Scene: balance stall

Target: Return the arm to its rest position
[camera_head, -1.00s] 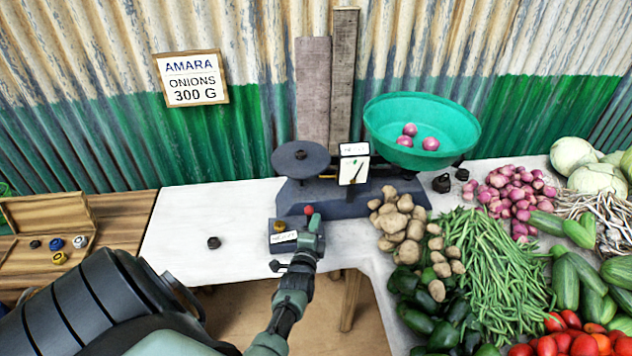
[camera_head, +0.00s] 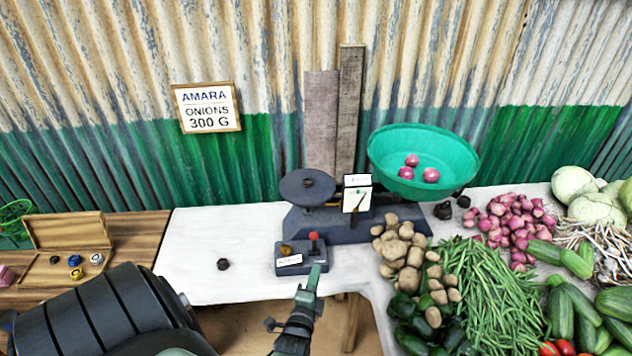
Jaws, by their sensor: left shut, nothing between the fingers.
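My left gripper (camera_head: 312,278) is shut and empty. It is at the front edge of the white table, just in front of a small dark box (camera_head: 296,257) with a red-topped lever, a brass knob and a white label. I cannot tell whether the fingertips touch the box. My dark arm link fills the lower left. The right gripper is not in view.
An open wooden box (camera_head: 62,269) with several small weights is at the left. Potatoes (camera_head: 405,255), green beans (camera_head: 480,290) and other vegetables crowd the right. A sign (camera_head: 207,107) reads "AMARA ONIONS 300 G".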

